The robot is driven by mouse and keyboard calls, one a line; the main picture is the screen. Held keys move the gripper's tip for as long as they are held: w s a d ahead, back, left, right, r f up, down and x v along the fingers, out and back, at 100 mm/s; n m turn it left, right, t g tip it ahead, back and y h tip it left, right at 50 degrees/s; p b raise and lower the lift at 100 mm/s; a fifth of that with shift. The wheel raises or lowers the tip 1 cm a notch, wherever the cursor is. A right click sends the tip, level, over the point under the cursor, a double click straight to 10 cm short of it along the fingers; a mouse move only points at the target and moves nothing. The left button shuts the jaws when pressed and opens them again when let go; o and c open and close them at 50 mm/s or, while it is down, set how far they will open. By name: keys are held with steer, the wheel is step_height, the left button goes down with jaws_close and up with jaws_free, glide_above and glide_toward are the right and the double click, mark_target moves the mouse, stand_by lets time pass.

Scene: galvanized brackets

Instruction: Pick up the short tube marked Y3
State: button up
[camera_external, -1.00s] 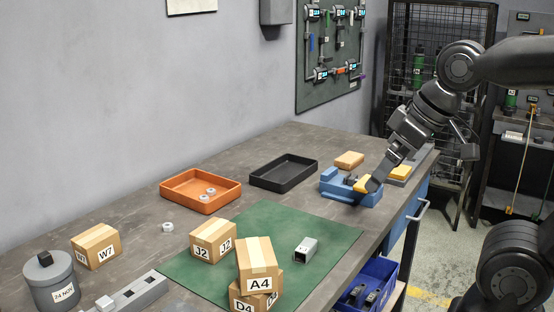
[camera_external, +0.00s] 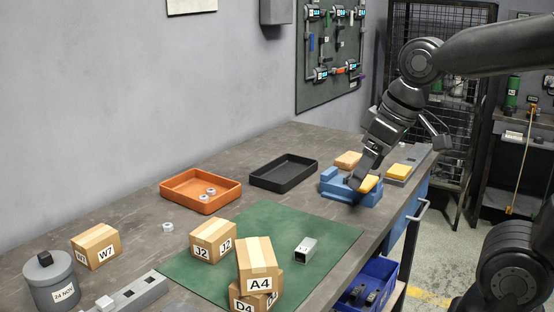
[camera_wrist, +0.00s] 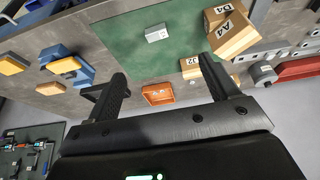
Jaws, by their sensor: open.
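The short tube (camera_external: 306,249) is a small square grey metal tube lying on the green mat (camera_external: 340,235). Its dark open end faces the front, and I cannot read its marking. It also shows in the wrist view (camera_wrist: 157,34), at the upper middle, beyond the fingertips. My gripper (camera_external: 356,182) is above the table's back right part, in front of the blue vise-like block in the external view. In the wrist view my gripper (camera_wrist: 162,68) has its two black fingers wide apart with nothing between them. The tube is well away from the fingers.
Cardboard boxes J2 (camera_external: 213,241) and A4 (camera_external: 257,257) stand on the mat left of the tube, A4 stacked on D4. An orange tray (camera_external: 186,200) and a black tray (camera_external: 284,172) lie behind. The blue block (camera_external: 336,186) bears a yellow piece. Mat right of the tube is clear.

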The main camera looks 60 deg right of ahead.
steer(key=w+d+f+g, duration=0.1)
steer(key=w+f+g, duration=0.1)
steer(key=w+f, duration=0.35)
steer(key=n+g, duration=0.1)
steer(key=g, duration=0.1)
glide_above(306, 245)
steer(key=f, duration=1.1)
steer(key=shift+w+d+f, duration=0.1)
steer(key=shift+d+f, duration=0.3)
steer(key=shift+a+f, duration=0.2)
steer(key=shift+f, duration=1.1)
steer(key=shift+a+f, duration=0.15)
steer(key=shift+f, duration=1.15)
steer(key=shift+c, duration=0.4)
steer(key=c, duration=1)
steer(key=shift+r, duration=0.1)
